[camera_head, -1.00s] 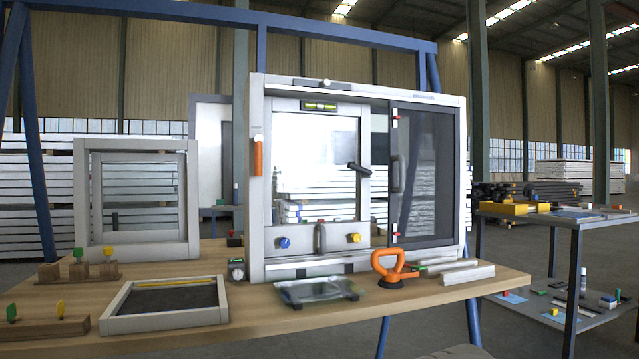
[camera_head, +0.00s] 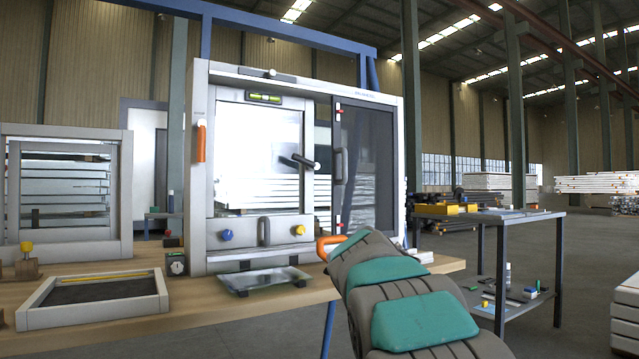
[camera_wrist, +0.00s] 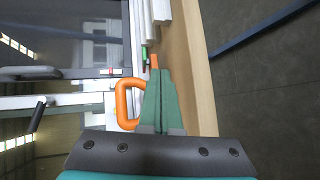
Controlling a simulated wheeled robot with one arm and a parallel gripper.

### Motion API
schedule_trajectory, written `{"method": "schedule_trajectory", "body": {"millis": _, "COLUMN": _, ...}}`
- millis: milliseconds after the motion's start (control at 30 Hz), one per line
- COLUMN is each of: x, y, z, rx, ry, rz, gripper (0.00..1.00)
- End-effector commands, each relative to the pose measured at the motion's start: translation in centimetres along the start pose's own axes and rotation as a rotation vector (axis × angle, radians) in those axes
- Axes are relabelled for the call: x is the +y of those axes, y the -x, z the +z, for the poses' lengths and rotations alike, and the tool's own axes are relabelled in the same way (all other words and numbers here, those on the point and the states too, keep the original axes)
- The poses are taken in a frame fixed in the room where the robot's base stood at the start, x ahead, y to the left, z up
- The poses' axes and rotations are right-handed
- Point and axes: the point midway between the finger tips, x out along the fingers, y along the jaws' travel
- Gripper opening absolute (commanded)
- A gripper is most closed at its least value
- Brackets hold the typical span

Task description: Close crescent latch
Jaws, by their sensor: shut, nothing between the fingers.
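The latch (camera_head: 297,161) is a dark lever with a rounded end on the right stile of the left window sash. It points to the right and slightly down in the head view. A dark lever that looks like the same latch shows at the left of the wrist view (camera_wrist: 38,113). My gripper (camera_wrist: 157,74) has green fingers, shut and empty, in the wrist view. It is beside an orange handle, well apart from the latch. In the head view my arm covers the lower right and the fingers are hidden.
The orange handle (camera_wrist: 127,100) stands on the wooden bench (camera_head: 95,338) in front of the window frame (camera_head: 197,225). A glass pane (camera_head: 265,280) and a shallow tray (camera_head: 40,318) lie on the bench. A side table (camera_head: 500,217) stands at right. Air before the sash is clear.

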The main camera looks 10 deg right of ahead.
Motion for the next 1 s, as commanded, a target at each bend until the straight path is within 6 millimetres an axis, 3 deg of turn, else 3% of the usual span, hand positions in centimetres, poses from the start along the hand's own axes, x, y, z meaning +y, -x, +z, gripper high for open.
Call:
{"method": "schedule_trajectory", "body": {"millis": 200, "x": 6.1, "y": -3.2, "z": -3.6, "rx": 0.047, "ry": 0.241, "rz": 0.241, "gripper": 0.00}}
{"method": "schedule_trajectory", "body": {"millis": 500, "x": 12.4, "y": -4.5, "z": -8.8, "rx": 0.056, "ry": 0.561, "rz": 0.562, "gripper": 0.00}}
{"method": "schedule_trajectory", "body": {"millis": 700, "x": 14.8, "y": -4.0, "z": -12.2, "rx": 0.024, "ry": 0.773, "rz": 0.783, "gripper": 0.00}}
{"method": "schedule_trajectory", "body": {"millis": 1000, "x": 16.0, "y": -2.4, "z": -15.2, "rx": -0.030, "ry": 0.953, "rz": 0.984, "gripper": 0.00}}
